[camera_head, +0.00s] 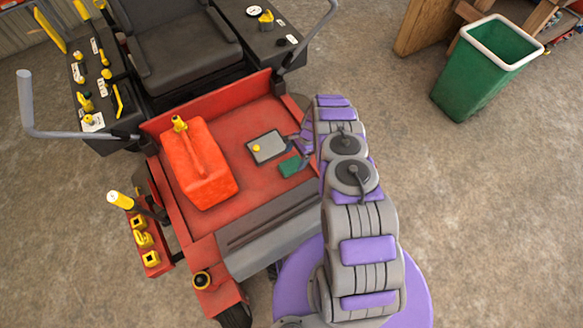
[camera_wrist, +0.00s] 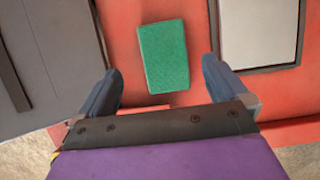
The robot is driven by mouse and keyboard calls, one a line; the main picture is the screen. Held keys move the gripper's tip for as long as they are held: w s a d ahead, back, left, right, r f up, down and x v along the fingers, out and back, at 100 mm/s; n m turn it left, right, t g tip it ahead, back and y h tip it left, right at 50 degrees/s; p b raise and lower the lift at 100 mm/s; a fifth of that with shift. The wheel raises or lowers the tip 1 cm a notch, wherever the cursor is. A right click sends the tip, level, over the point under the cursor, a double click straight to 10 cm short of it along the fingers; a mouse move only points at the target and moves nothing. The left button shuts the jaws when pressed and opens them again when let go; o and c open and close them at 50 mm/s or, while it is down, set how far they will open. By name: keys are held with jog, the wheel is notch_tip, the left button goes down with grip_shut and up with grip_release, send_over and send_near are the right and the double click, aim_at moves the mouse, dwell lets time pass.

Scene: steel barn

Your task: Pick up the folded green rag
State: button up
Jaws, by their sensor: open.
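The folded green rag (camera_head: 290,166) is a small flat rectangle on the red footplate (camera_head: 246,177) of a riding mower. In the wrist view the rag (camera_wrist: 166,56) lies ahead of my gripper (camera_wrist: 160,78), between the lines of its two fingers. My gripper is open, with nothing between its fingers. In the head view my gripper (camera_head: 304,143) is beside the rag, mostly hidden by my arm. I cannot tell its exact height above the plate.
A red fuel can (camera_head: 199,165) stands left on the footplate. The seat (camera_head: 185,45) and lever consoles are behind. A green bin (camera_head: 481,75) stands at the upper right. Open floor lies right.

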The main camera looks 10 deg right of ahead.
aim_at(292, 164)
jog(key=shift+w+d+f+b+x, duration=0.15)
jog(key=shift+b+x, duration=0.25)
jog(key=shift+x, duration=0.6)
jog(key=shift+w+d+f+b+x, duration=0.1)
jog(key=shift+d+b+x, duration=0.2)
jog(key=shift+x, duration=0.7)
jog(key=shift+w+d+b+x, duration=0.1)
jog(key=shift+b+x, duration=0.35)
jog(key=shift+x, duration=0.6)
jog(key=shift+r, duration=0.1)
jog(key=c, duration=1.2)
jog(key=shift+r, duration=0.1)
notch_tip(292, 164, up, 10)
jog(key=p, duration=0.3)
